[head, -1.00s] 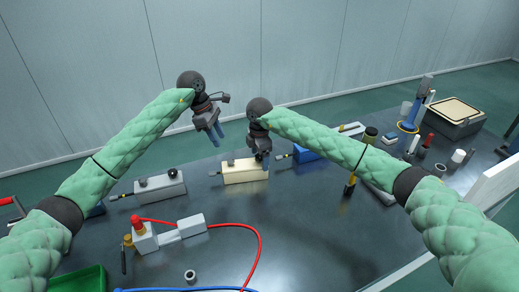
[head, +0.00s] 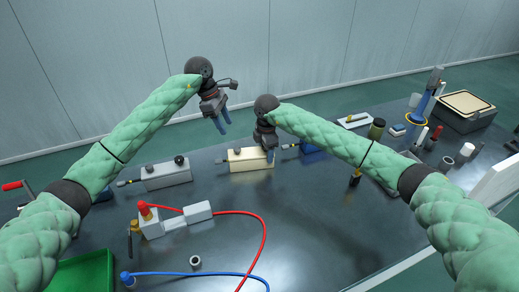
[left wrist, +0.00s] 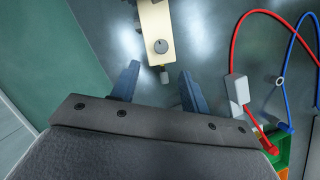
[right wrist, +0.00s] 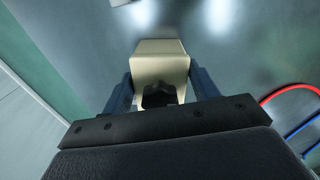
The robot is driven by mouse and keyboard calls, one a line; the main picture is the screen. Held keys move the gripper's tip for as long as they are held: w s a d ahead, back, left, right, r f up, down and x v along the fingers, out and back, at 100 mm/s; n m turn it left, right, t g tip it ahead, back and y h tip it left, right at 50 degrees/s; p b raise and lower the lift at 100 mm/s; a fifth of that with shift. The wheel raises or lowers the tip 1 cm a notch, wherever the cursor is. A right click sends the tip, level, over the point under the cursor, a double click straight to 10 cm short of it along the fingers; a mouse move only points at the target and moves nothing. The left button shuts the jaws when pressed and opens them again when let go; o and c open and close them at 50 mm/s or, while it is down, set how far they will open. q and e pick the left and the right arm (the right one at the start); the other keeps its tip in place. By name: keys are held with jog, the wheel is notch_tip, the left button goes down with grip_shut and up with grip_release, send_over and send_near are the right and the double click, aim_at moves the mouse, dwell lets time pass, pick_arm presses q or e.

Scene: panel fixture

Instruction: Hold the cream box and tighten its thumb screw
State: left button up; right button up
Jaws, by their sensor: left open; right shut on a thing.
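The cream box (head: 248,162) lies on the dark table in the middle of the head view. My right gripper (head: 270,156) is over its right end. In the right wrist view its fingers are on both sides of the box (right wrist: 160,68), with a dark lobed knob (right wrist: 160,95) between them. My left gripper (head: 223,122) is open and empty, above and behind the box. The left wrist view shows a round knob (left wrist: 160,46) on the box's upper face and a small stub (left wrist: 164,76) at its near end, seen between the open fingers.
A grey box (head: 166,176) with knobs lies left of the cream one, and a blue box (head: 313,150) lies right. In front stand a white fixture (head: 175,222) and red (head: 262,240) and blue hoses (head: 205,275). Bottles and tools crowd the right.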

pick_arm(q)
notch_tip(320, 180, up, 6)
jog(key=t+y, duration=0.1)
send_over(237, 148)
jog(key=w+a, duration=0.2)
jog(key=w, duration=0.1)
jog(key=s+f+n+y, duration=0.1)
jog(key=f+n, duration=0.4)
jog(key=n, duration=0.6)
jog(key=s+d+f+n+y, duration=0.1)
jog(key=f+n, duration=0.4)
jog(key=n, duration=0.6)
jog(key=s+d+f+n, duration=0.1)
jog(key=f+n, duration=0.4)
jog(key=n, duration=0.6)
jog(key=shift+y, duration=0.4)
jog(key=shift+c, duration=0.4)
